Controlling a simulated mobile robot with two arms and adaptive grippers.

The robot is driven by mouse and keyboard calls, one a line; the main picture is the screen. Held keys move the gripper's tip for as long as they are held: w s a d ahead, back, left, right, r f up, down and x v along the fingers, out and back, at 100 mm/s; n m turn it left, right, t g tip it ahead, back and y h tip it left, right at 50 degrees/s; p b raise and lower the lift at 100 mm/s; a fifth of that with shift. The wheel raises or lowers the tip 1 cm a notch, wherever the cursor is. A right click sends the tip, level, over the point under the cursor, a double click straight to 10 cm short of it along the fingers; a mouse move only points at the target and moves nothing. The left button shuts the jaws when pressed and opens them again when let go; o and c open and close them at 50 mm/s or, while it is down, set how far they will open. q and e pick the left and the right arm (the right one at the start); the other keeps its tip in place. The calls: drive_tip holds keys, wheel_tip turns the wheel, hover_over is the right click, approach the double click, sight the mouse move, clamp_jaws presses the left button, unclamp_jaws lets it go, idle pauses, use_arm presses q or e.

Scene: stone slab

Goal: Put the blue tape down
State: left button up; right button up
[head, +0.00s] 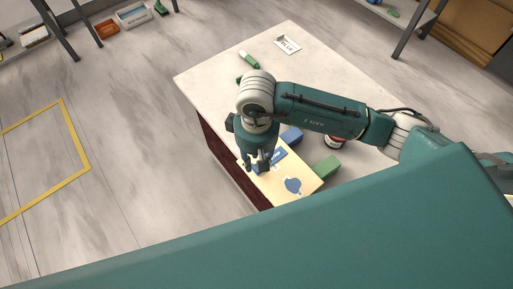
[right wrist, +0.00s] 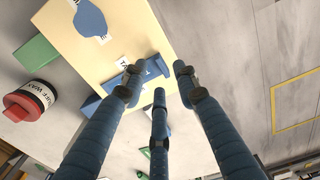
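In the head view the blue tape (head: 279,155) shows just right of my right gripper (head: 259,166), which points down over the board (head: 305,181). In the right wrist view the three fingers of my right gripper (right wrist: 157,78) are spread, with no object visibly clamped between them. My left gripper is out of view.
A blue silhouette (head: 293,185) is on the board. A green-and-white marker (head: 249,60) and a label card (head: 287,44) lie farther back on the pale slab (head: 215,72).

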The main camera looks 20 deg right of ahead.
wheel_tip(320, 180, up, 9)
drive_tip(key=b, duration=0.2)
drive_tip(key=shift+f, duration=0.2)
idle(0.4)
